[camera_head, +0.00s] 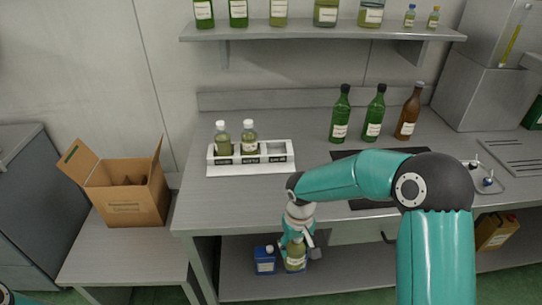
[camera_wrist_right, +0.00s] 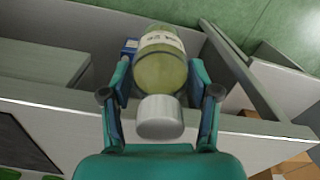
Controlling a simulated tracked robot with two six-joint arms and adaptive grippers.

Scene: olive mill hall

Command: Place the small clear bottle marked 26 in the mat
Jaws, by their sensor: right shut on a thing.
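My right gripper (camera_head: 298,240) is shut on a small clear bottle (camera_head: 296,260) with yellow-green liquid and a pale label. In the right wrist view the bottle (camera_wrist_right: 160,75) sits between both fingers, its white cap toward the palm. A dark mat (camera_head: 344,154) lies on the bench top, largely hidden behind my right arm. My left gripper is out of view.
A white rack (camera_head: 227,169) with two white-capped bottles stands on the bench, its right slot empty. Several tall bottles (camera_head: 374,113) stand behind the mat. A blue container (camera_head: 265,262) is beside the held bottle. An open carton (camera_head: 133,205) stands at left.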

